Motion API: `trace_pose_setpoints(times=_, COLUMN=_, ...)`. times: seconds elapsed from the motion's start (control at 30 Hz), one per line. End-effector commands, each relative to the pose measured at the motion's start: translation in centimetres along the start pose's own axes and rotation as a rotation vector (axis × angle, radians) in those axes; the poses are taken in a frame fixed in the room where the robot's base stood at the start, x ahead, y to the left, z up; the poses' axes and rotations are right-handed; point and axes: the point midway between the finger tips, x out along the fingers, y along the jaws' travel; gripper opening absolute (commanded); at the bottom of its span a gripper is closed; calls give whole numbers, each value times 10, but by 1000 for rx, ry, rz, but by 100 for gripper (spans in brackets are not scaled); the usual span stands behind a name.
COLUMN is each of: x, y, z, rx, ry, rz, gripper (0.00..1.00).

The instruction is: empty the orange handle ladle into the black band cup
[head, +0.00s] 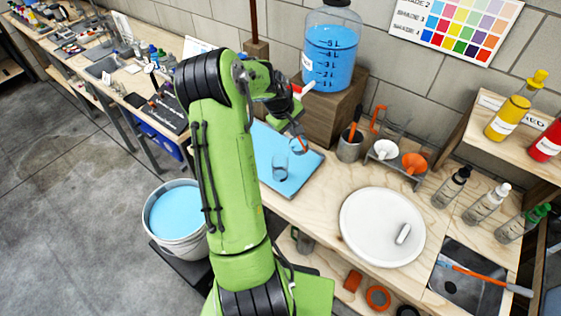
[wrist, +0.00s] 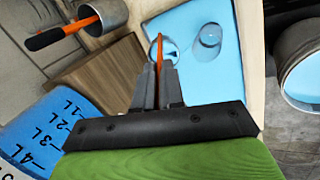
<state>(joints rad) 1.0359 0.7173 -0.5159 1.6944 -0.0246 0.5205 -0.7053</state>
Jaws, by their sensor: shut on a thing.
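My gripper (head: 297,126) is shut on the ladle's orange handle (wrist: 160,46), which shows as a thin strip between the fingers in the wrist view. The ladle's round bowl (head: 299,145) hangs above the blue mat (head: 306,160); its contents are too small to make out. A clear cup (head: 281,168) stands upright on the mat, left of and below the ladle in the head view. In the wrist view this cup (wrist: 208,38) is right of the ladle, apart from it.
A blue-filled jug (head: 331,50) stands on a wooden block (head: 325,110) behind the mat. A steel pot (head: 350,148) with an orange-and-black handled tool is to the right. A white plate (head: 375,225) lies on the bench. A bucket of blue liquid (head: 175,216) stands left of my arm.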

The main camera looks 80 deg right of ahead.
Motion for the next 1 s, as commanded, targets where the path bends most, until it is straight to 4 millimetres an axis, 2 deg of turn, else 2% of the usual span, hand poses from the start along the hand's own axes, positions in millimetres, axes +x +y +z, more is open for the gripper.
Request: trace_pose_setpoints(times=1.0, x=-6, y=-22, z=0, rx=-1, ry=1, rz=87, gripper=0)
